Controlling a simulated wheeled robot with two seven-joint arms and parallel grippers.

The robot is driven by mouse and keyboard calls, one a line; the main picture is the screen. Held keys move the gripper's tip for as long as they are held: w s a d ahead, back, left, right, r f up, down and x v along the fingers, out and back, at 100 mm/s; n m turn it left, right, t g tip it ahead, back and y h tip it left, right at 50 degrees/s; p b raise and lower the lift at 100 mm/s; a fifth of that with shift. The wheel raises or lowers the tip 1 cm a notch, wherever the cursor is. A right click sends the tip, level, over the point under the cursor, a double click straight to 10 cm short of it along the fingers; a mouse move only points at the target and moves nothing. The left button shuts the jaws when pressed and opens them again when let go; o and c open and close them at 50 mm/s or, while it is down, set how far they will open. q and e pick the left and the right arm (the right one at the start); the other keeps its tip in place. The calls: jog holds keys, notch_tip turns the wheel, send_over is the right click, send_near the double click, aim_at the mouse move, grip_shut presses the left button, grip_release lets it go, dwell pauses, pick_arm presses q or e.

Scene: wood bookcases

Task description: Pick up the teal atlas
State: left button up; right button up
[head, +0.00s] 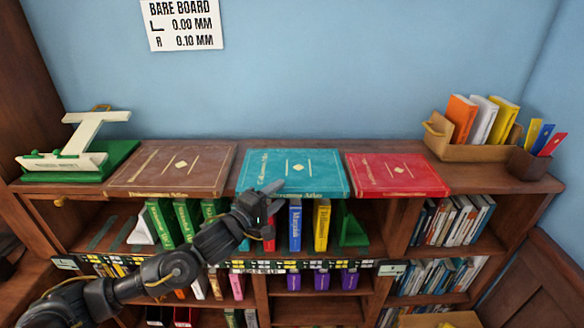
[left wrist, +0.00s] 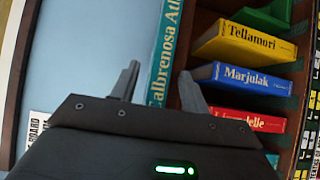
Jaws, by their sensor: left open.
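The teal atlas (head: 303,165) lies flat on top of the bookcase, between a brown atlas (head: 150,172) and a red atlas (head: 398,176). Its lettered spine faces front, at the shelf's front edge. My left gripper (head: 270,208) is open and empty at the front left of the teal atlas, near its spine. In the left wrist view, the open left gripper (left wrist: 160,70) has one finger on each side of the teal spine (left wrist: 166,55). I cannot tell whether the fingertips reach past the spine. My right gripper is not in view.
Upright books, including a blue one (head: 295,226) and a yellow one (head: 322,225), stand on the shelf just below. A green and white stand (head: 78,155) is at the top left. A wooden book holder (head: 470,150) and a pen cup (head: 528,164) are at the right.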

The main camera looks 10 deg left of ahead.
pick_arm(q)
jog(key=shift+x, duration=0.85)
jog(key=shift+c, duration=0.3)
grip_shut()
jog(key=shift+r, duration=0.2)
